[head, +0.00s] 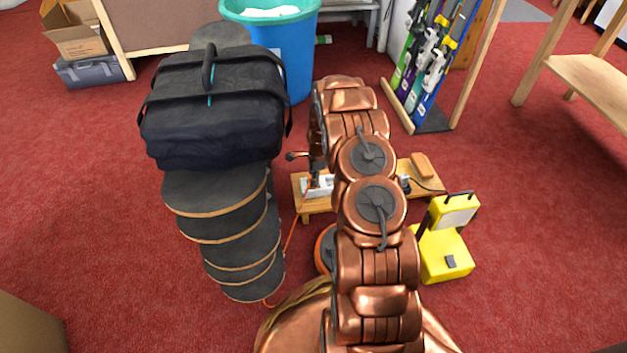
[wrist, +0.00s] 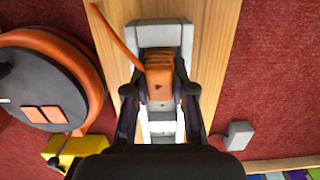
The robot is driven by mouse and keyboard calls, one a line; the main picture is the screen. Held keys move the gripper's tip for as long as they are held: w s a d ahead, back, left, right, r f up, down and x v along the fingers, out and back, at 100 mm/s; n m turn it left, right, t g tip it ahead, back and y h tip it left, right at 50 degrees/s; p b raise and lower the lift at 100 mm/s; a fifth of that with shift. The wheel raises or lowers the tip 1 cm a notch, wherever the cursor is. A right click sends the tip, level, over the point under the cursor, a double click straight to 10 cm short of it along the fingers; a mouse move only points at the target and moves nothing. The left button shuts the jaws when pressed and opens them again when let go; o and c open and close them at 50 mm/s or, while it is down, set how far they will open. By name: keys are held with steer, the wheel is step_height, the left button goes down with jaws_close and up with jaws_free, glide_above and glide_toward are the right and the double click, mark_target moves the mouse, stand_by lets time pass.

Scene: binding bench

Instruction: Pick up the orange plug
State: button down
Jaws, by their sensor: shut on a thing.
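The orange plug (wrist: 159,78) is between the two fingers of my gripper (wrist: 159,90) in the wrist view, and the gripper is shut on it. An orange cord runs from the plug to the upper left. The plug is over a white power strip (wrist: 165,34); whether it is still seated in a socket I cannot tell. The strip lies on a low wooden bench (wrist: 218,35). In the head view part of the power strip (head: 318,187) shows on the bench (head: 318,206), while my arm hides the plug and most of the gripper.
An orange cable reel (wrist: 88,60) lies left of the bench in the wrist view. A yellow work lamp (head: 442,255) stands right of my arm. Blue bin (head: 290,60) is behind.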

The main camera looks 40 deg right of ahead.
step_height(320, 180, up, 10)
steer(key=p, duration=0.3)
steer(key=shift+p, duration=0.35)
steer(key=c, duration=1.6)
jaws_free()
jaws_close()
